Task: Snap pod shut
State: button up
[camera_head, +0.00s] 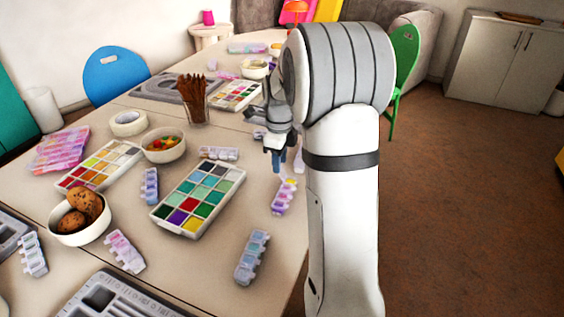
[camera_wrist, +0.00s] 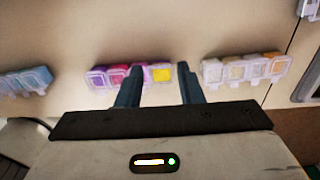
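A strip of small pods with pink, purple and yellow compartments (camera_head: 284,197) lies near the table's right edge in the head view. It also shows at centre in the wrist view (camera_wrist: 110,77). Its yellow end compartment (camera_wrist: 162,75) looks brighter than the others, which sit under clear lids; I cannot make out its lid clearly. My gripper (camera_wrist: 160,68) is open and empty, its two dark blue fingers on either side of the yellow compartment in that picture. In the head view my gripper (camera_head: 275,166) points down just beyond the strip. Contact cannot be told.
In the wrist view an orange-toned strip (camera_wrist: 245,69) lies right and a blue one (camera_wrist: 26,80) left. In the head view a colour tray (camera_head: 163,213), a blue strip (camera_head: 252,256), a brush cup (camera_head: 197,112) and bowls (camera_head: 166,156) crowd the table.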

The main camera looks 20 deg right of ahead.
jog(key=shift+f, duration=0.4)
jog(key=shift+c, duration=0.4)
